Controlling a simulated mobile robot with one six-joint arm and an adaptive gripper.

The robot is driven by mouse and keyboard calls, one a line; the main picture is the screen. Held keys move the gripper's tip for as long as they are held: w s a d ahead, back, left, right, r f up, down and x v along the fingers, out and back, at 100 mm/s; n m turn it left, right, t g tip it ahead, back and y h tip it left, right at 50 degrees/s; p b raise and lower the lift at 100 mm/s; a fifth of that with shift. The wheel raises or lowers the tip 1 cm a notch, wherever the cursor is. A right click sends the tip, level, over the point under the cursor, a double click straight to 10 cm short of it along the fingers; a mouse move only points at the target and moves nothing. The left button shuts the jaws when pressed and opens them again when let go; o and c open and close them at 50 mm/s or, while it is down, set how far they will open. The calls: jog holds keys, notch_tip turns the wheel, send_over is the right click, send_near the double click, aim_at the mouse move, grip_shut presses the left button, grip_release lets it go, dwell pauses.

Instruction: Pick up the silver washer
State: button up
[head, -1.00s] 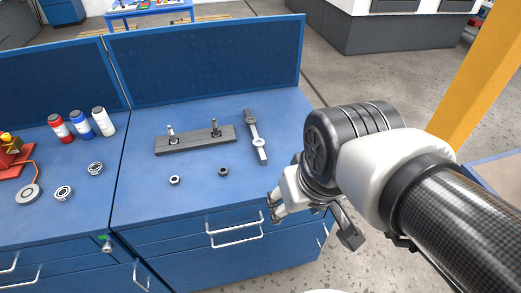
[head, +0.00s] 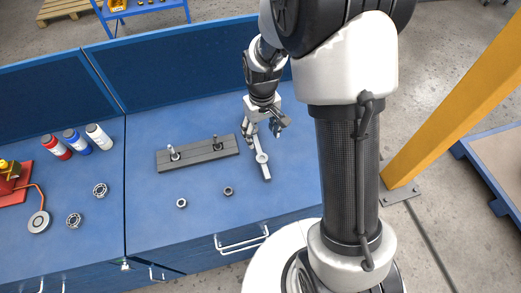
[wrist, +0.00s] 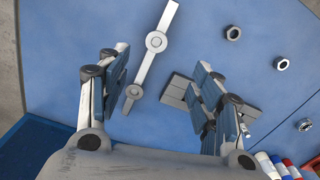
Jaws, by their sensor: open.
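A small silver ring, the silver washer as it appears (head: 181,203), lies flat on the blue worktop, in front of the peg board. It also shows in the wrist view (wrist: 281,63), at upper right. A similar darker ring (head: 228,191) lies to its right; in the wrist view it is at the top (wrist: 233,32). My gripper (head: 262,135) is open and empty, over the back right of the worktop near the flat metal link, apart from both rings. In the wrist view its spread fingers (wrist: 160,78) stand either side of the link's lower end.
A grey board (head: 197,154) with two upright pegs lies behind the rings. A metal link with round bosses (head: 261,157) lies to its right. Two bearings (head: 100,190), several bottles (head: 76,142) and a red block are on the left worktop. A blue panel stands behind.

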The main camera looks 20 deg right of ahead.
jog(key=b, duration=0.1)
send_over(262, 159)
jog(key=f, duration=0.9)
jog(key=shift+s+a, duration=0.2)
jog(key=shift+w+d+f+b, duration=0.1)
jog(key=shift+f+b, duration=0.2)
jog(key=shift+f, duration=1)
jog(key=shift+w+d+f+b, duration=0.1)
jog(key=shift+f+b, duration=0.15)
jog(key=shift+f, duration=1)
jog(key=shift+f, duration=0.25)
jog(key=shift+c, duration=0.4)
jog(key=c, duration=1.1)
